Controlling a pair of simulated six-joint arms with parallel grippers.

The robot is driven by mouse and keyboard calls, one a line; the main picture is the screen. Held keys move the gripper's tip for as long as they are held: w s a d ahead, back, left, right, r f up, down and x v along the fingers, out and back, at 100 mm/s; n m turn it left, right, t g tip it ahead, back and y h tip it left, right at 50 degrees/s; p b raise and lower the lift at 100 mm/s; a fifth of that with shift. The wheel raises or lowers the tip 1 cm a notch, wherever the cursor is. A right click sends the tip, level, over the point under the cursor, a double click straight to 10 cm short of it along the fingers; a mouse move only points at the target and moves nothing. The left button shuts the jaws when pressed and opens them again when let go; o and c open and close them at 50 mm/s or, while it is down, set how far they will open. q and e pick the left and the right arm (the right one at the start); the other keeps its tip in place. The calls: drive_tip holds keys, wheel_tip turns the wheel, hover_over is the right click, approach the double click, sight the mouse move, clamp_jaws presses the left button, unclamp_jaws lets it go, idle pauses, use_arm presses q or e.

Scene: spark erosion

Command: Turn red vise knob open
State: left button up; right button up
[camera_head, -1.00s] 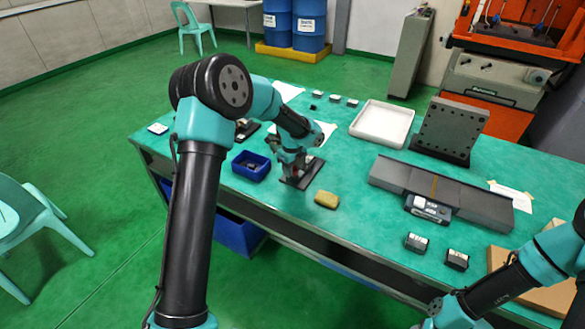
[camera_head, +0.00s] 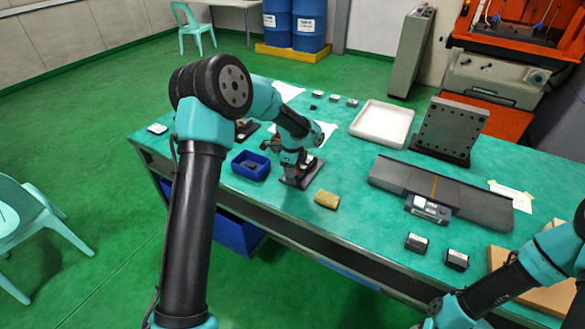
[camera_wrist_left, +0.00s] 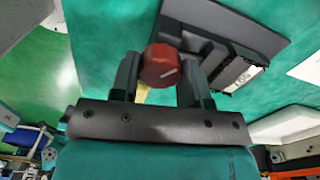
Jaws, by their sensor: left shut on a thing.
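The red vise knob (camera_wrist_left: 161,64) shows in the left wrist view, between the two dark fingers of my left gripper (camera_wrist_left: 160,80). A short pale line marks the knob's face. My left gripper (camera_head: 291,172) is shut on the knob and reaches down over the vise in the head view. The dark vise base (camera_head: 310,176) lies on the green table; the gripper and wrist hide most of the vise and the knob there. I cannot tell how far the vise jaws are apart. My right arm is at the lower right, with its gripper out of view.
A blue bin (camera_head: 251,166) stands just left of the vise, and a yellow sponge (camera_head: 327,200) lies to its right. A long dark fixture (camera_head: 440,192), a white tray (camera_head: 382,126) and a holed plate (camera_head: 450,127) are farther right. The table between sponge and fixture is clear.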

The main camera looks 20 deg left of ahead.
use_arm(q)
drive_tip(key=n, duration=1.4)
drive_tip(key=shift+n, duration=0.3)
drive_tip(key=n, duration=1)
drive_tip(key=shift+n, duration=0.3)
drive_tip(key=o, duration=0.9)
drive_tip(key=shift+o, duration=0.2)
drive_tip(key=shift+r, duration=0.1)
